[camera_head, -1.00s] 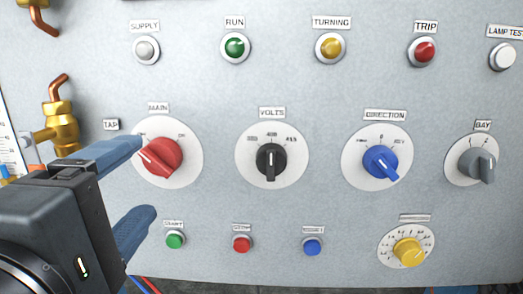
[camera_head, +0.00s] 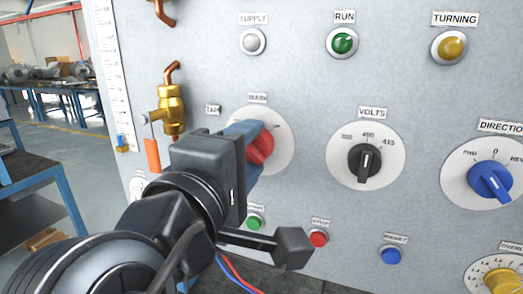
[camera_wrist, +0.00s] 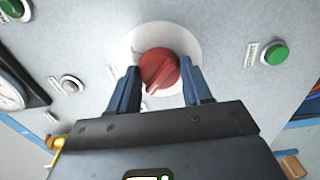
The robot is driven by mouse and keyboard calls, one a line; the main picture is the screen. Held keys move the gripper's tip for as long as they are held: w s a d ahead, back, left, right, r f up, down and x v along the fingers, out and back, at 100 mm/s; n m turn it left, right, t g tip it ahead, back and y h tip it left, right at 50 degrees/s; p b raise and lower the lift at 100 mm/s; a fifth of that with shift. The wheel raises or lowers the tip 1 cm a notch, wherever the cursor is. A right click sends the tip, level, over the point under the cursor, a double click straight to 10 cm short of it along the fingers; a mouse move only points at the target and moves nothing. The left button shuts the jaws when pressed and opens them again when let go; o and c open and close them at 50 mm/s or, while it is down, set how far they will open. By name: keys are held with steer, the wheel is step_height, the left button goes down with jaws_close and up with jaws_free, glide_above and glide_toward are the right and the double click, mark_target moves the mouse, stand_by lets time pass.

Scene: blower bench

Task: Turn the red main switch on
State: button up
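The red main switch (camera_head: 264,147) is a round knob on a white dial under the MAIN label. My gripper (camera_head: 250,138) is up at it from the left, and one blue finger overlaps the knob's upper left in the head view. In the wrist view the red knob (camera_wrist: 159,70) sits between the two blue fingertips of my gripper (camera_wrist: 160,67), one on each side. The fingers are apart; whether either touches the knob is hard to tell. The knob's ridge runs diagonally in the wrist view. My gripper hides part of the dial in the head view.
The VOLTS knob (camera_head: 364,160) and blue DIRECTION knob (camera_head: 490,181) are to the right. Green (camera_head: 255,222), red (camera_head: 319,239) and blue (camera_head: 391,256) buttons are below. A brass valve (camera_head: 171,108) with an orange handle is close on the left.

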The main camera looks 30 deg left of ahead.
steer(key=c, duration=0.5)
steer(key=shift+f+m, duration=0.1)
steer(key=shift+m, duration=0.2)
steer(key=shift+f+m+b, duration=0.1)
steer(key=shift+m+b, duration=0.75)
steer(key=shift+m, duration=0.15)
steer(key=m+b, duration=0.2)
steer(key=m, duration=0.2)
steer(key=shift+m+b, duration=0.3)
steer(key=m+b, duration=0.4)
steer(key=m, duration=0.2)
steer(key=m+b, duration=0.2)
steer(key=m, duration=0.2)
steer(key=shift+b, duration=0.35)
steer(key=shift+m, duration=0.4)
